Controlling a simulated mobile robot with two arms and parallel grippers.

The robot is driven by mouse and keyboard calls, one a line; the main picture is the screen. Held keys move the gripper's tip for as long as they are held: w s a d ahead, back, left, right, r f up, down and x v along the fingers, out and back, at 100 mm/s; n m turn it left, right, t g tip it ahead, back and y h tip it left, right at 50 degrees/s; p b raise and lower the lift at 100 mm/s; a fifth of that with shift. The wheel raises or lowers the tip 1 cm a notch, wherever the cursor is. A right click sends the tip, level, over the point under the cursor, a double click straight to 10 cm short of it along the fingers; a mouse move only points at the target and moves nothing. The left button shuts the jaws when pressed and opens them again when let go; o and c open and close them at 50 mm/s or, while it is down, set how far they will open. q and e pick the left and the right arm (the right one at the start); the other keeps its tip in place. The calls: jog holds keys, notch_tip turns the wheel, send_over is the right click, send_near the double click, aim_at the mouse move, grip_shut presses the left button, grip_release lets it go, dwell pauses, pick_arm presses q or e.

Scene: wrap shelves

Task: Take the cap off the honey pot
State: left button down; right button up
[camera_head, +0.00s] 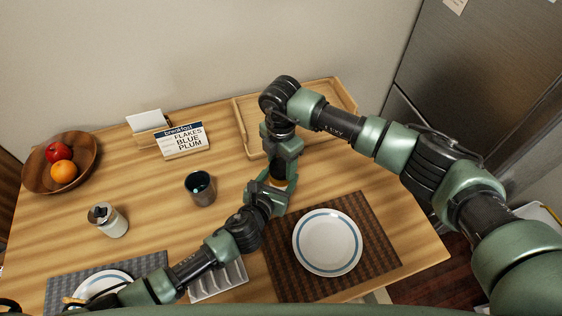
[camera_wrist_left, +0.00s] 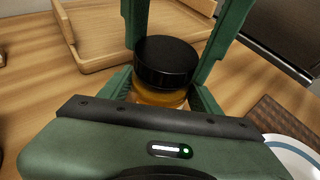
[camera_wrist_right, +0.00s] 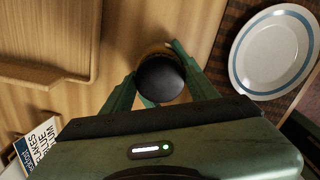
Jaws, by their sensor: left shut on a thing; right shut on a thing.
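The honey pot (camera_wrist_left: 160,97) is a small amber jar, upright. Its black round cap (camera_wrist_left: 165,62) sits directly over the jar, with no clear gap between them. My left gripper (camera_head: 272,189) is shut on the honey pot from the side, below the cap. My right gripper (camera_head: 283,170) points down from above and is shut on the cap, its fingers on either side. In the right wrist view the cap (camera_wrist_right: 160,79) lies between the fingers and hides most of the jar. In the head view the grippers hide most of the pot (camera_head: 279,182).
A wooden tray (camera_head: 243,128) lies behind the grippers. A white plate (camera_head: 327,243) on a brown mat (camera_head: 385,250) is close on the right. A dark cup (camera_head: 201,188), a jar (camera_head: 108,220), a breakfast sign (camera_head: 181,140) and a fruit bowl (camera_head: 86,150) stand to the left.

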jog(key=n, duration=0.8)
jog(key=shift+r, duration=0.1)
jog(key=n, duration=1.4)
jog(key=shift+n, duration=0.4)
jog(key=n, duration=0.4)
jog(key=shift+n, duration=0.4)
jog(key=n, duration=0.4)
jog(key=shift+n, duration=0.4)
jog(key=n, duration=0.3)
jog(key=shift+n, duration=0.4)
